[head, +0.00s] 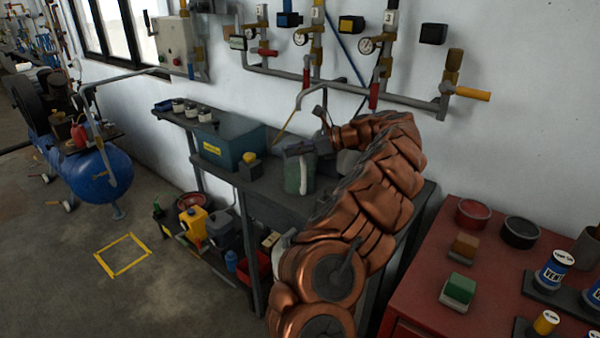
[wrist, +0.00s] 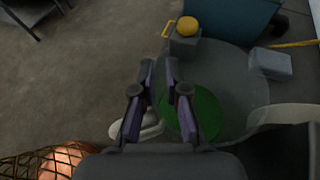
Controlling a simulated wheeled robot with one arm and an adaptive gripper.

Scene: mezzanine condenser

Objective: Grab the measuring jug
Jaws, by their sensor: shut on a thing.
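The measuring jug (head: 292,176) is a pale, see-through vessel with green inside and a white handle, upright at the bench in the head view. In the wrist view its clear body (wrist: 235,85) surrounds a green disc, and the white handle shows below the fingers. My gripper (head: 303,147) is at the jug's top, pointing down from the arm. In the wrist view my gripper (wrist: 161,72) has its two dark fingers close together at the jug's near side, shut on it. The exact contact is hidden, and I cannot tell whether the jug's base touches the bench.
A grey block with a yellow knob (head: 250,168) stands just left of the jug, and a teal toolbox (head: 230,140) behind it. The dark bench (head: 262,189) has a lower shelf with bottles. Pipes and gauges line the wall. A red cabinet (head: 450,317) stands at right.

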